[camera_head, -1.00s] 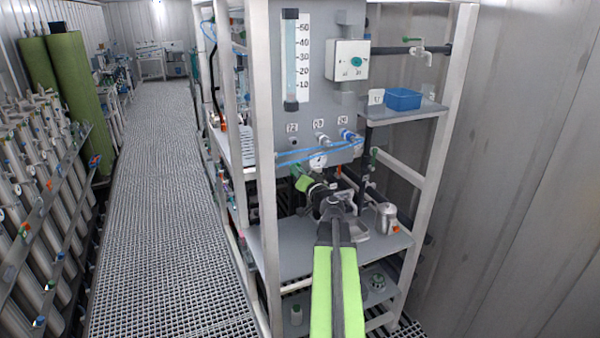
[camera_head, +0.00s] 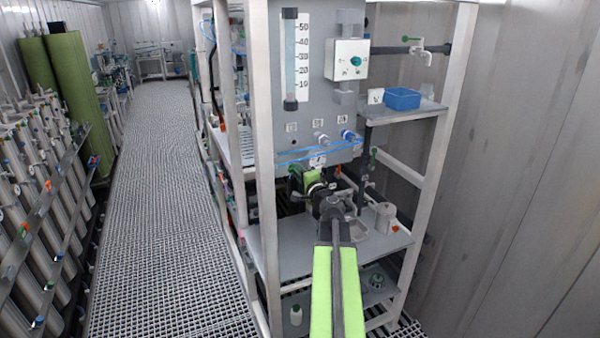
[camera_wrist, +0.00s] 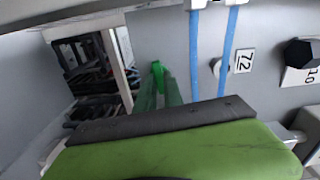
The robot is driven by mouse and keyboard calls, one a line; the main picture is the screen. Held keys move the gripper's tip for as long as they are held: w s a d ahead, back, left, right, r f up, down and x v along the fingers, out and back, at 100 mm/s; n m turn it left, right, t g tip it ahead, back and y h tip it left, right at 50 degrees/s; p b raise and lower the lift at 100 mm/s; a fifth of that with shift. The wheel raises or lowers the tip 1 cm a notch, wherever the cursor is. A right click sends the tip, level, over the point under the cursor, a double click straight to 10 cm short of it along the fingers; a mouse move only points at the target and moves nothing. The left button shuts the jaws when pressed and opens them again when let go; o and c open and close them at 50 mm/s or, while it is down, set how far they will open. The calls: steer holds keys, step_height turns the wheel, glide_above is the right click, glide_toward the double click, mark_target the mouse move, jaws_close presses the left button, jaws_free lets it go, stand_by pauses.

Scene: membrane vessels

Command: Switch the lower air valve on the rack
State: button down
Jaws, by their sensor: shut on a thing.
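The grey rack panel (camera_head: 262,55) carries a row of small valves under printed labels, with blue hoses (camera_head: 318,150) running below them. My gripper (camera_head: 294,171) is at the panel's lower left edge, below the hoses. In the wrist view, the fingers of my gripper (camera_wrist: 160,88) are close together on a small bright green handle (camera_wrist: 157,69), shut on it. The handle is mostly hidden by the fingers and wrist in the head view. Which valve body it belongs to is hidden.
A white box with a teal knob (camera_head: 356,61) is higher on the panel. A blue bin (camera_head: 403,98) stands on the right shelf. A metal cup (camera_head: 384,217) stands on the lower shelf, right of my arm. The grating walkway (camera_head: 150,220) is clear.

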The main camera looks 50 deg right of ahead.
steer(key=shift+s+f+m, duration=0.1)
steer(key=shift+s+m, duration=0.05)
steer(key=shift+m, duration=0.55)
steer(key=c, duration=1.5)
jaws_free()
steer(key=shift+d, duration=0.15)
steer(key=shift+o, duration=0.2)
